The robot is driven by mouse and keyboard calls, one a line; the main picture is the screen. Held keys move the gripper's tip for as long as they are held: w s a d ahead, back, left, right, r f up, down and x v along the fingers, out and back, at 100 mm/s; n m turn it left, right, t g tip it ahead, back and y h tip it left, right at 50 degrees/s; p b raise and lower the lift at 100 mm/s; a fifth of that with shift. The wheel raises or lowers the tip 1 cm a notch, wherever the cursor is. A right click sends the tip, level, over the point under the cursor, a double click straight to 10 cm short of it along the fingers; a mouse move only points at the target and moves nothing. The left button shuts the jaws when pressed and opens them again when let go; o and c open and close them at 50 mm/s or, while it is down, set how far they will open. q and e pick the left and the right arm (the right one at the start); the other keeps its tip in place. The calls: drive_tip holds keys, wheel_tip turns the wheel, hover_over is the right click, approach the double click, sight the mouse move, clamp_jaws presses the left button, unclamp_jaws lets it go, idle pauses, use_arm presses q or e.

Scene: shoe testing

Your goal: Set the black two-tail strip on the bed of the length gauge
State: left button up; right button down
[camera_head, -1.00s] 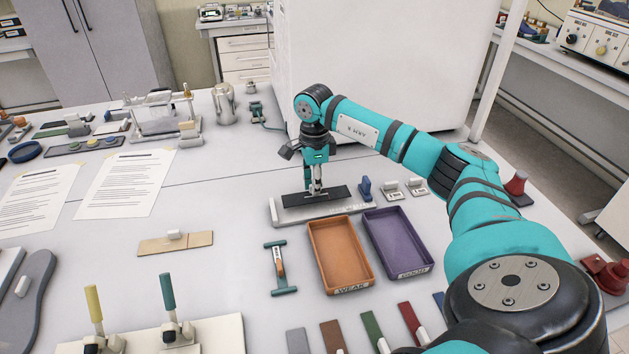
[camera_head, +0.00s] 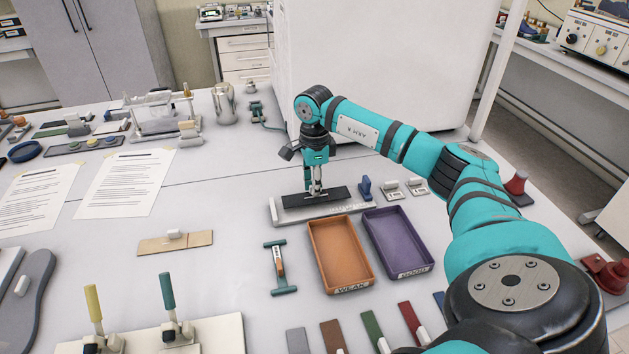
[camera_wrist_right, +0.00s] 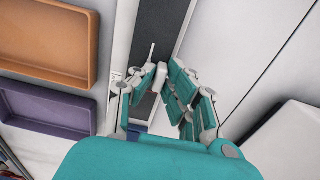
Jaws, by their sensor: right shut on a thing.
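The black strip (camera_head: 335,194) lies along the bed of the pale grey length gauge (camera_head: 284,215), behind the orange tray. In the right wrist view the dark strip (camera_wrist_right: 161,30) runs up from between my fingers along the gauge. My right gripper (camera_head: 316,191) points straight down over the strip and is shut on a small light upright piece at its middle. The right wrist view shows the fingers (camera_wrist_right: 160,95) close around this piece. The strip's tails cannot be made out. My left gripper is not in view.
A blue piece (camera_head: 364,188) stands at the gauge's right end. A teal-handled tool (camera_head: 280,268) lies left of the trays. Clear table lies left of the gauge.

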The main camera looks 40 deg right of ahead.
drive_tip(key=shift+f+b, duration=0.45)
drive_tip(key=shift+f, duration=0.4)
drive_tip(key=c, duration=1.3)
unclamp_jaws()
drive_tip(key=shift+r, duration=0.1)
wheel_tip(320, 180, up, 12)
drive_tip(key=shift+f, duration=0.1)
